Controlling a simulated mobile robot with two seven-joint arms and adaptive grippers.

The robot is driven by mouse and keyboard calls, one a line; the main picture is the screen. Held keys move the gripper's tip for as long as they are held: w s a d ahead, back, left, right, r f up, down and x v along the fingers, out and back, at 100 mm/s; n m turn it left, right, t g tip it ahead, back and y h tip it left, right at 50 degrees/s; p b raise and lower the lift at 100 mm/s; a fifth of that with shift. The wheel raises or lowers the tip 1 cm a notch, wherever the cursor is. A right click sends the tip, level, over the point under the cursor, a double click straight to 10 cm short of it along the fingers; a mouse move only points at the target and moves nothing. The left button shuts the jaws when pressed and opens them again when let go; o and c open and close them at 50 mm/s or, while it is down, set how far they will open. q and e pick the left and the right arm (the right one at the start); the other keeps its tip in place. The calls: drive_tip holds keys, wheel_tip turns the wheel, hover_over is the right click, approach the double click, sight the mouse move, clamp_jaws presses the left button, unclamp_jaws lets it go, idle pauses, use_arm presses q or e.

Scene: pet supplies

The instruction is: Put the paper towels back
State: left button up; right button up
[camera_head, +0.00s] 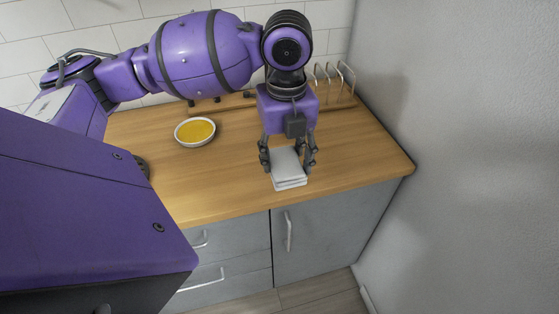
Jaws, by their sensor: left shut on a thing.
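A small stack of white, folded paper towels (288,172) is on or just above the wooden counter, near its front edge. My left gripper (288,165) comes down over it from above, with one finger on each side. It is shut on the stack. I cannot tell whether the stack touches the counter. My right gripper is not in view.
A white bowl with yellow contents (195,131) stands on the counter to the left. A rack with metal loops (343,83) stands at the back right, partly hidden by my arm. Counter (365,150) right of the gripper is clear. A grey wall (475,150) bounds the right side.

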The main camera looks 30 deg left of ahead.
use_arm(q)
drive_tip(key=w+a+f, duration=0.3)
drive_tip(key=w, duration=0.1)
drive_tip(key=w+a+f, duration=0.3)
drive_tip(key=f, duration=0.1)
drive_tip(key=shift+w+a+f+b, duration=0.25)
drive_tip(key=shift+w+a+b, duration=0.05)
drive_tip(key=shift+w+b, duration=0.05)
drive_tip(key=shift+w+a+f, duration=0.25)
drive_tip(key=shift+w+f, duration=0.1)
drive_tip(key=shift+w+a+f, duration=0.1)
drive_tip(key=shift+a+f, duration=0.05)
drive_tip(key=shift+f, duration=0.1)
wheel_tip(320, 180, down, 4)
drive_tip(key=shift+w+a+r, duration=0.15)
drive_tip(key=shift+r, duration=0.1)
drive_tip(key=o, duration=1)
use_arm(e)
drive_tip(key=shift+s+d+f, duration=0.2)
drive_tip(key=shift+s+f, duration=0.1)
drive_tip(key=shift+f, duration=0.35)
use_arm(q)
drive_tip(key=shift+r, duration=0.1)
